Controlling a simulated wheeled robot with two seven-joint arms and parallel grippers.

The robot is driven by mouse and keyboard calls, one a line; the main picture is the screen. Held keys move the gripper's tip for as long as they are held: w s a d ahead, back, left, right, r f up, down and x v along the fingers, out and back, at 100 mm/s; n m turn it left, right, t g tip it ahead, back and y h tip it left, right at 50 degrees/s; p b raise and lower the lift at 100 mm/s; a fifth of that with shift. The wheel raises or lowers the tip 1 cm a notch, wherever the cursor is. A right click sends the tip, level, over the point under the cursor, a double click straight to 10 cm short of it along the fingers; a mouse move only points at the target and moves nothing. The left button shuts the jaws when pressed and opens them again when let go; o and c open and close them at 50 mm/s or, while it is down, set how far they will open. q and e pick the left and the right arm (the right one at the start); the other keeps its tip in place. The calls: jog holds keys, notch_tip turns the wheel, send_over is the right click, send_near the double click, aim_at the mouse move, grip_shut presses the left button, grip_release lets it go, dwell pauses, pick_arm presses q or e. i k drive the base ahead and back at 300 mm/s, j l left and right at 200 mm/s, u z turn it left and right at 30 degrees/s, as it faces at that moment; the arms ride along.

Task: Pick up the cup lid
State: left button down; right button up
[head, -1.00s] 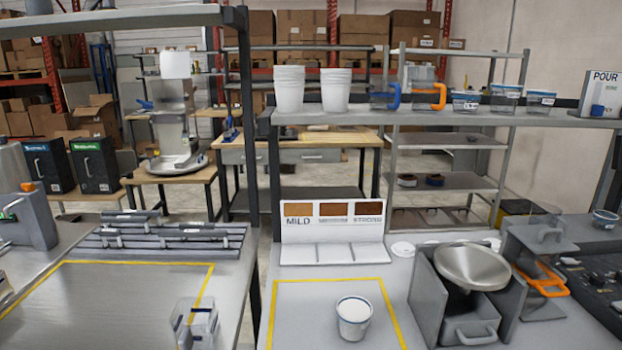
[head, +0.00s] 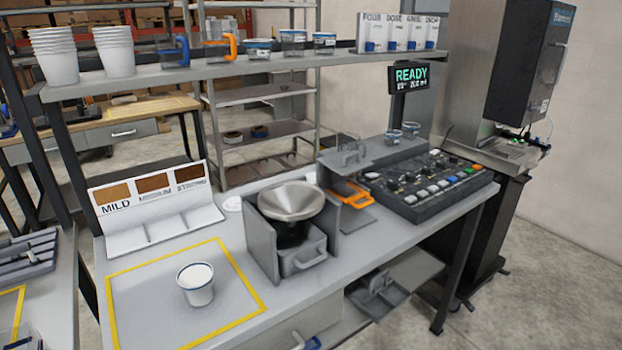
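A flat white disc (head: 233,204), which looks like a cup lid, lies on the worktable behind and left of the metal funnel. Another pale round piece (head: 311,178) shows behind the funnel, partly hidden; I cannot tell if it is a lid. A white cup with a blue band (head: 196,284) stands upright inside the yellow taped square, with its white inside or contents showing at the top. Neither of my grippers is clearly in view.
The metal funnel (head: 292,201) sits over a grey box with a handle. A MILD-to-STRONG sample stand (head: 157,208) is at the left. A button panel (head: 427,185) and an orange handle (head: 350,193) are at the right. A shelf (head: 250,62) with cup stacks runs above.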

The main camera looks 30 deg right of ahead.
aim_at(310, 176)
jog(key=i+l+u, duration=0.1)
jog(key=l, duration=0.3)
jog(key=i+l, duration=0.2)
jog(key=l, duration=0.2)
jog(key=i+l+u, duration=0.15)
jog(key=l, duration=0.25)
jog(key=i+l, duration=0.15)
jog(key=l, duration=0.25)
jog(key=i+l+u, duration=0.15)
jog(key=l, duration=0.3)
